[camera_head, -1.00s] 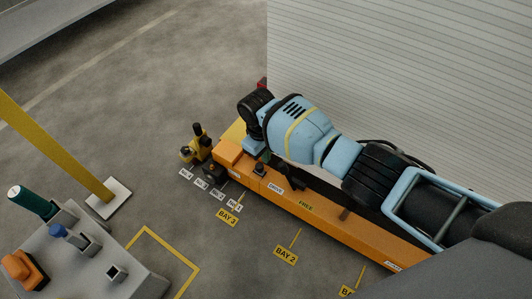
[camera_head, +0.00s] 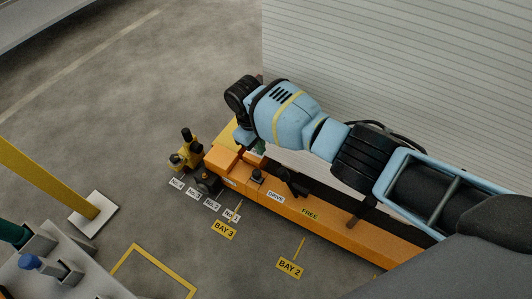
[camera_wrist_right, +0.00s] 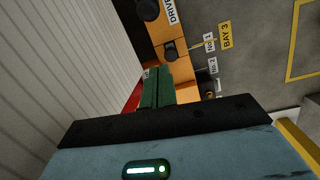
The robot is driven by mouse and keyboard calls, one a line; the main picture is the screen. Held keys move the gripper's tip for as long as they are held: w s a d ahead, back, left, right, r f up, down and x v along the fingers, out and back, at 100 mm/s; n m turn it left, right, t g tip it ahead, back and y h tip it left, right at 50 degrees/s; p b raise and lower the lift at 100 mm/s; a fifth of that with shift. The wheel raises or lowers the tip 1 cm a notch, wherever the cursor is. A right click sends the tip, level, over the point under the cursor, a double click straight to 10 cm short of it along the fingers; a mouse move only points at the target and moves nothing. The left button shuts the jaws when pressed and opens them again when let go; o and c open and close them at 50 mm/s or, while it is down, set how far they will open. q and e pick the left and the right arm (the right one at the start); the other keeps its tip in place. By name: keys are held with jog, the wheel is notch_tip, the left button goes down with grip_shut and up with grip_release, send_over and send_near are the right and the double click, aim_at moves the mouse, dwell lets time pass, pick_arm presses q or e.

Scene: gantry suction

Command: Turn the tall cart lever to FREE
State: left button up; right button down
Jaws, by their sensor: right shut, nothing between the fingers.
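An orange cart (camera_head: 350,228) runs diagonally through the head view, with a DRIVE label (camera_head: 275,197) and a FREE label (camera_head: 311,213) on its side. A black lever (camera_head: 293,183) leans on its top between these labels. A shorter black knob (camera_head: 257,176) stands to its left. The wrist view shows a black round part (camera_wrist_right: 148,10) beside DRIVE and another knob (camera_wrist_right: 169,51) nearer. My right gripper (camera_head: 261,147) is over the cart's far end, left of the lever and apart from it. Its green fingers (camera_wrist_right: 157,88) are shut and empty. My left gripper is out of view.
A white slatted wall (camera_head: 400,70) stands close behind the cart. A yellow device (camera_head: 186,152) is at the cart's far end. A grey console (camera_head: 60,262) and a yellow post (camera_head: 50,178) stand at left. Floor between is open, with a BAY 3 sign (camera_head: 225,230).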

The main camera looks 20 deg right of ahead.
aim_at(289, 184)
notch_tip(289, 184, down, 9)
jog(key=d+b, duration=0.1)
jog(key=b, duration=0.4)
jog(key=shift+s+d+r+p, duration=0.3)
jog(key=shift+s+r, duration=0.05)
jog(key=shift+s, duration=0.3)
jog(key=shift+s+d+r+p, duration=0.25)
jog(key=shift+s+d+r, duration=0.1)
jog(key=shift+s, duration=0.35)
jog(key=shift+s+d+r+p, duration=0.3)
jog(key=shift+s+r, duration=0.05)
jog(key=shift+s, duration=0.3)
